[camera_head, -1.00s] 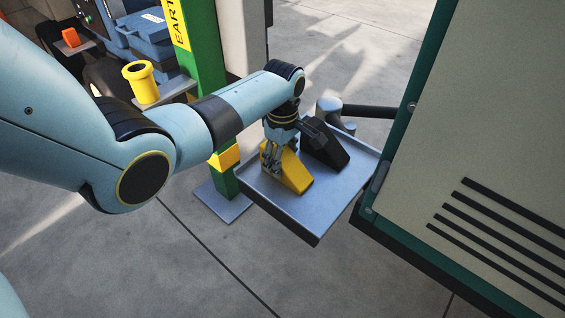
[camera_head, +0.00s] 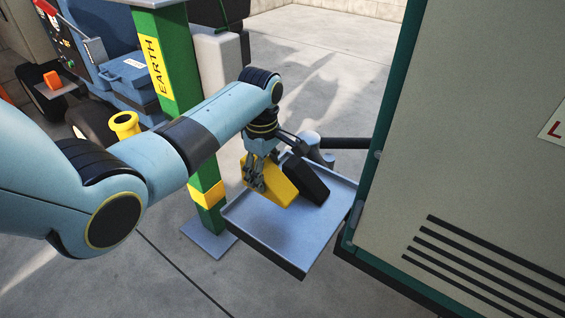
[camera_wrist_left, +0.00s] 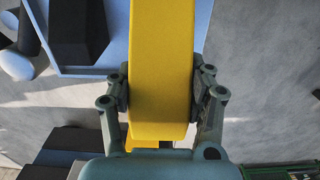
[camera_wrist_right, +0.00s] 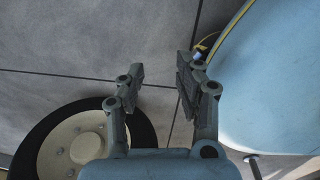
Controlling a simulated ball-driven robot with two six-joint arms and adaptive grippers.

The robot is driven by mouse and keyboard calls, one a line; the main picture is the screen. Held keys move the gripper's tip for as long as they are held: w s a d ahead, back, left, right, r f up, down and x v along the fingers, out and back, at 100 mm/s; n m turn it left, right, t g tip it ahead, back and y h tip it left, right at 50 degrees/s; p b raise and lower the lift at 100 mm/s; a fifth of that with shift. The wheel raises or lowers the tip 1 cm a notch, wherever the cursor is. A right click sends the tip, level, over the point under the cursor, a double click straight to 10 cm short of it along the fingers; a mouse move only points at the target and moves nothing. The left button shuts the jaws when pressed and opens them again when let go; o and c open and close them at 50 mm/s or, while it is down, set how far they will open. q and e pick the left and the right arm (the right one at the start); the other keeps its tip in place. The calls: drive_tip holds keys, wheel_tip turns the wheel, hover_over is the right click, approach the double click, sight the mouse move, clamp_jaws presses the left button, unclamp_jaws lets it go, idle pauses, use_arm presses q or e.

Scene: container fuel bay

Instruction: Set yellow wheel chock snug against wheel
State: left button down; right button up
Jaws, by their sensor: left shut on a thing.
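The yellow wheel chock (camera_head: 282,186) is held by my left gripper (camera_head: 256,178) over the grey tray. In the left wrist view the yellow chock (camera_wrist_left: 160,70) sits between both fingers of my left gripper (camera_wrist_left: 162,92), which press on its sides. A black chock (camera_head: 306,181) is on the tray just right of the yellow one. My right gripper (camera_wrist_right: 156,85) is open and empty in the right wrist view. Beyond and left of it is a wheel (camera_wrist_right: 75,145) with a black tyre and cream hub, partly hidden by the gripper.
The tray (camera_head: 275,237) is beside a green post (camera_head: 172,65) and a cream cabinet (camera_head: 480,130) with dark slots. A yellow cup-like part (camera_head: 125,124) stands left of the post. Open concrete floor lies in front.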

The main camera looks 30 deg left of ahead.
sight(267, 162)
use_arm(q)
drive_tip(key=r+p, duration=0.1)
drive_tip(key=r, duration=0.1)
drive_tip(key=r+p, duration=0.2)
drive_tip(key=r, duration=0.1)
drive_tip(key=w+r+p, duration=0.1)
drive_tip(key=r+p, duration=0.1)
drive_tip(key=shift+r, duration=0.35)
drive_tip(key=shift+f, duration=0.25)
